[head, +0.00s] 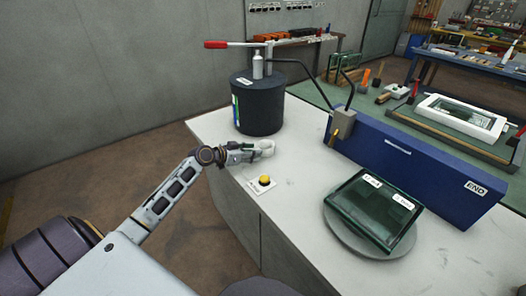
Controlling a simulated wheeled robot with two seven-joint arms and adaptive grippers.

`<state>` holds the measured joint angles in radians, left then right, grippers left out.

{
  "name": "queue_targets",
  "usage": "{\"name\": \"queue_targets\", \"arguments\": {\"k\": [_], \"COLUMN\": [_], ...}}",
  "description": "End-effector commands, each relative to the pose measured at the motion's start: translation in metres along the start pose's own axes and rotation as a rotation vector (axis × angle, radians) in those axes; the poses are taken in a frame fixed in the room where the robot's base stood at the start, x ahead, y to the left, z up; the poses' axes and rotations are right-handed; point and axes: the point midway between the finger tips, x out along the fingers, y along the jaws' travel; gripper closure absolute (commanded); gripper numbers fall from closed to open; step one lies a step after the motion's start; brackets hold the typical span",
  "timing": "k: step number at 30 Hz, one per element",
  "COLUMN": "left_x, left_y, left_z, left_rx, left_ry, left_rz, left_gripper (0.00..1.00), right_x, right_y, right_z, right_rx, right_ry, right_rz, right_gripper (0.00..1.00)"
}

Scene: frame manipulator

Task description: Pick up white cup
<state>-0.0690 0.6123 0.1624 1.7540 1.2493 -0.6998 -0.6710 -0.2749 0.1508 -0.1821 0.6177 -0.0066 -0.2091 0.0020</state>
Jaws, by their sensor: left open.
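A small white upright container (258,67) stands on top of the black drum (259,108) at the back left of the worktop. It is the only white cup-like thing I can make out, and its top looks narrower than its body. My left gripper (265,148) reaches in from the left over the worktop's left edge, low in front of the drum. Its pale curved fingers are open, and I see nothing clearly held between them. It is well below the white container and apart from it. My right gripper is not in view.
A red-handled lever (217,44) rises above the drum. A yellow button (264,180) sits just in front of my left gripper. A blue panel (410,165) and a dark green glass-like case (375,209) on a round grey plate (345,236) fill the right. The worktop's front is clear.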

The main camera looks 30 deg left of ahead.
Motion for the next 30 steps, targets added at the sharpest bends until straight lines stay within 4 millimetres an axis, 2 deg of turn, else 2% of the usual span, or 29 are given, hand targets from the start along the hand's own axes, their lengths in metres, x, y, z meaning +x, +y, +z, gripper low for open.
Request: {"name": "queue_targets", "arguments": {"k": [10,24,30], "left_x": [0.018,0.018,0.018], "left_y": [-0.001,0.000,0.000], "left_z": [0.000,0.000,0.000], "left_rx": [0.000,0.000,0.001], "left_ry": [0.000,0.000,0.000], "left_rz": [-0.001,-0.001,-0.001], "left_gripper": [0.59,0.59,0.85], "right_x": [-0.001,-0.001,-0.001], "right_y": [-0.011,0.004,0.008], "right_z": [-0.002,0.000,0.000], "right_rx": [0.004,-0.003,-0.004], "right_ry": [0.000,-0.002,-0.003], "right_rz": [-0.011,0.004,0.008], "right_gripper": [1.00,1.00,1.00]}}
